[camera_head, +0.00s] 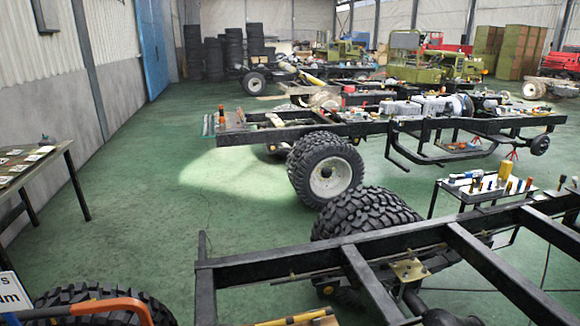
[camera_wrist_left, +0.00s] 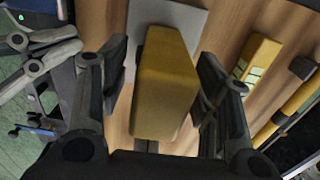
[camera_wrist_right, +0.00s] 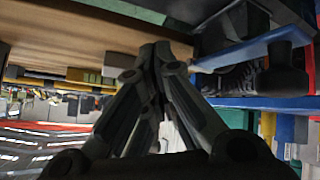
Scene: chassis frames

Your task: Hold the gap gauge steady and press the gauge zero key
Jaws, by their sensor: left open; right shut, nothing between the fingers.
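In the left wrist view a yellow block-shaped body (camera_wrist_left: 165,85), which may be the gap gauge, lies over a grey plate (camera_wrist_left: 192,22) on a wooden surface. My left gripper (camera_wrist_left: 162,82) is open, with one finger on each side of this body; gaps show between it and the fingers. I cannot make out a zero key on it. My right gripper (camera_wrist_right: 156,52) is shut and empty, its tips in front of the edge of a wooden board (camera_wrist_right: 90,38). No gauge can be made out in the right wrist view. Neither gripper shows in the head view.
A smaller yellow item with pale marks (camera_wrist_left: 258,60) and a yellow-and-black cylinder (camera_wrist_left: 298,100) lie right of the left gripper. A blue shelf-like part (camera_wrist_right: 240,52) is right of the right gripper. Black chassis frames (camera_head: 330,262) stand ahead; green floor (camera_head: 150,215) is clear at left.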

